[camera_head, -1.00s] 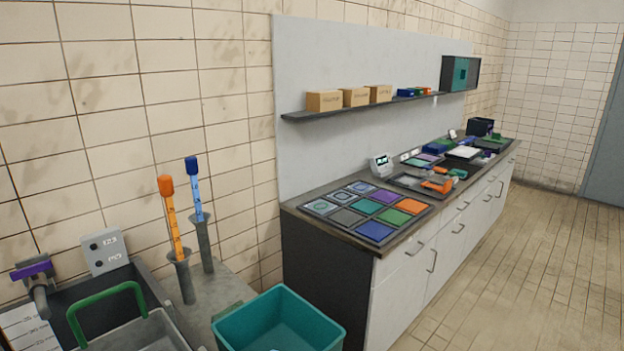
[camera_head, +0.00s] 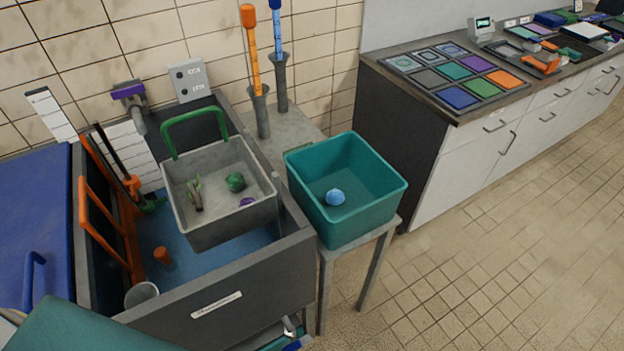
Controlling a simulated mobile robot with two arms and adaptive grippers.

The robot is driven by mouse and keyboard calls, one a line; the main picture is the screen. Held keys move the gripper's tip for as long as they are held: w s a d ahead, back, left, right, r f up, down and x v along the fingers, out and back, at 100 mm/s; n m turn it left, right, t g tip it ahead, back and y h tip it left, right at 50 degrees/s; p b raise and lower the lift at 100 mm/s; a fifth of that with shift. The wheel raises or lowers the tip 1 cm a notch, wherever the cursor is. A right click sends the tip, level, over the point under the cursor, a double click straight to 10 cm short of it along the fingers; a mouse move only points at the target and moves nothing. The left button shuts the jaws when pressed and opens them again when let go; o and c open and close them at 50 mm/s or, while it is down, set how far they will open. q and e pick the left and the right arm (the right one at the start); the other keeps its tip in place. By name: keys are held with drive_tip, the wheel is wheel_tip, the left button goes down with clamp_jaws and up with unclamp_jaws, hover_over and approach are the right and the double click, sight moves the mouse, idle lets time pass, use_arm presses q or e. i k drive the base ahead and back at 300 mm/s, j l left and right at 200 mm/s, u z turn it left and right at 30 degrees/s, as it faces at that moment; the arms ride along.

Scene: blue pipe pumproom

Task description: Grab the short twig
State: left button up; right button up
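A small brown-grey, twig-like piece with green shoots (camera_head: 195,194) stands or leans in the left part of a grey basket (camera_head: 232,226); I take it to be the short twig. A round dark green clump (camera_head: 236,182) and a small purple thing (camera_head: 246,202) lie in the same basket to its right. The basket has a raised green handle and sits in the upper part of a dark grey sink tank (camera_head: 252,274). Neither of my grippers is clearly in view.
A teal bin (camera_head: 368,218) with a light blue ball (camera_head: 335,197) stands right of the tank on a grey stand. An orange rack (camera_head: 104,228) and a grey cup (camera_head: 141,293) are at the tank's left. A counter (camera_head: 440,120) runs along the wall; floor at right is clear.

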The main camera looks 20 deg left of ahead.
sight(196, 194)
drive_tip(key=u, duration=1.35)
